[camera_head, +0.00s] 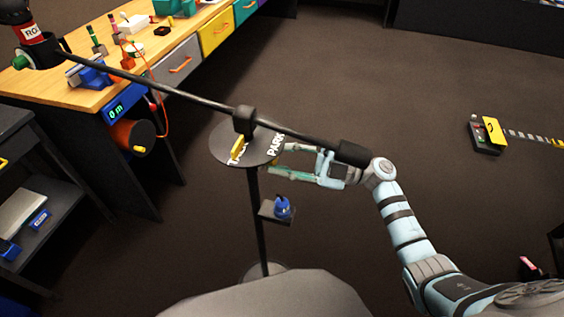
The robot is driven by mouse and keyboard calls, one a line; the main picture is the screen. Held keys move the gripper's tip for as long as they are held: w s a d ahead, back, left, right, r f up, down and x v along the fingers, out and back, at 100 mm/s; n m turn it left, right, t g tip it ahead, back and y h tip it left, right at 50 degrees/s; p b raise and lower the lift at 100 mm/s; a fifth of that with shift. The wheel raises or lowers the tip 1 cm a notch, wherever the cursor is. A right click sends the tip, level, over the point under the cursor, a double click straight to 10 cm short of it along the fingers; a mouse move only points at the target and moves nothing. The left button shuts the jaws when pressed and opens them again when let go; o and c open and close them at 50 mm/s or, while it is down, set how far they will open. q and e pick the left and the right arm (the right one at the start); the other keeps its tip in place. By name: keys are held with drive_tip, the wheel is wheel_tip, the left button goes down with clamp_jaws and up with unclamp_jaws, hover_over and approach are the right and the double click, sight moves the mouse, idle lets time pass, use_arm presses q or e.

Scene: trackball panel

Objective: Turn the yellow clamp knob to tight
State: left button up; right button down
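The yellow clamp knob (237,148) is a small yellow bar below the black clamp block (244,121). It lies over the round black plate (222,143) on the stand. White lettering on the plate reads "PARK" on the right; another word beside the knob is partly covered. A long black boom (165,88) passes through the clamp block and slants down to the right. My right gripper (272,161) is at the plate's right edge, its fingers apart and pointing left, with nothing seen between them. It is apart from the knob. The boom's thick end partly hides its wrist. My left gripper is not in view.
The boom's far end reaches a red-labelled device (32,35) at upper left. A small shelf with a blue item (283,207) sits on the stand's pole. A wooden workbench (120,80) stands left. The floor on the right is mostly free around a yellow-black box (487,133).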

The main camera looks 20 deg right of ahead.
drive_tip(key=shift+w+r+n+g+h+b, duration=0.15)
drive_tip(key=shift+n+g+h+b, duration=0.35)
drive_tip(key=shift+n, duration=1.45)
drive_tip(key=shift+s+r+n+g+h+b, duration=0.2)
drive_tip(key=shift+n+g+h, duration=0.35)
drive_tip(key=shift+n, duration=1.4)
drive_tip(key=shift+d, duration=0.1)
drive_tip(key=c, duration=1.2)
unclamp_jaws()
drive_tip(key=shift+c, duration=0.2)
drive_tip(key=shift+r, duration=0.1)
